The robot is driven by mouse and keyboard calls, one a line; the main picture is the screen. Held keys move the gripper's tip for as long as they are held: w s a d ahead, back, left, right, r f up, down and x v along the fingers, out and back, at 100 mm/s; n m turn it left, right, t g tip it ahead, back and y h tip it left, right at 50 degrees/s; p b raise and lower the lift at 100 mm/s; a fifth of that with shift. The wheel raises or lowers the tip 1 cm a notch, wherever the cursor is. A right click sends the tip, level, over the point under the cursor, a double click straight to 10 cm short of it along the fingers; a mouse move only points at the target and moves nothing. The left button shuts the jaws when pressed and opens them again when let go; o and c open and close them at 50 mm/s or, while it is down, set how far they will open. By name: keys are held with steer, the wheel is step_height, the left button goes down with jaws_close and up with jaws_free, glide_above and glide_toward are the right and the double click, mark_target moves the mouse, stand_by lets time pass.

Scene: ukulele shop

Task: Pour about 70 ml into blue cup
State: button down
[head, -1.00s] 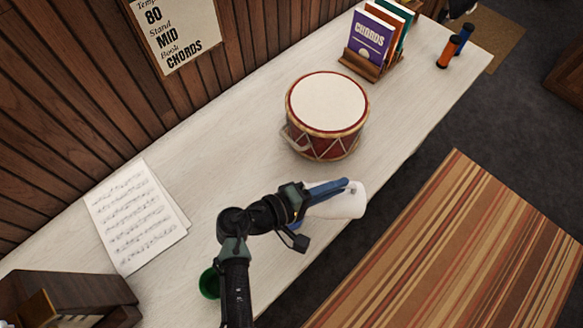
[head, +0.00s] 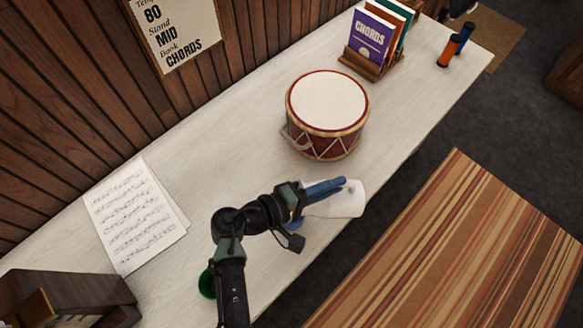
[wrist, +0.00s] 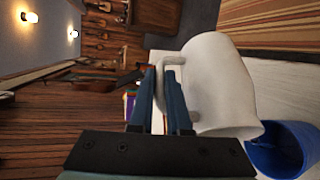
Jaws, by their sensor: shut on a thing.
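My gripper (head: 325,188) is shut on the handle of a white pitcher (head: 345,201), above the front part of the table. In the wrist view, my gripper (wrist: 165,80) has its blue fingers at the handle and the pitcher (wrist: 218,90) is strongly tilted. Its lower end in that picture is close to the blue cup (wrist: 290,150), which shows at the bottom right, partly cut off. I cannot tell whether they touch. No liquid or stream is visible.
A red drum (head: 327,115) stands on the pale table (head: 215,155) behind the pitcher. Sheet music (head: 135,215) lies at left. A green object (head: 207,283) is partly hidden by my arm.

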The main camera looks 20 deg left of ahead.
mark_target(351, 189)
steer(key=shift+r, duration=0.2)
stand_by(0.3)
steer(key=d+p, duration=0.1)
steer(key=w+d+g+y+p, duration=0.1)
steer(key=d+p, duration=0.1)
steer(key=p, duration=0.1)
steer(key=shift+w+d+f+m+g, duration=0.2)
steer(key=shift+w+f+m+g, duration=0.1)
steer(key=shift+w+m, duration=0.1)
steer(key=shift+w+d+f+y, duration=0.2)
steer(key=shift+f+y, duration=0.3)
steer(key=shift+f, duration=0.4)
steer(key=shift+w+d+f+m+g+y+p, duration=0.3)
steer(key=shift+d+f+g+y+p, duration=0.15)
steer(key=shift+p, duration=0.3)
steer(key=shift+d+f+g+y, duration=0.1)
steer(key=shift+f+g+y, duration=0.15)
steer(key=shift+f, duration=0.15)
steer(key=shift+w+d, duration=0.1)
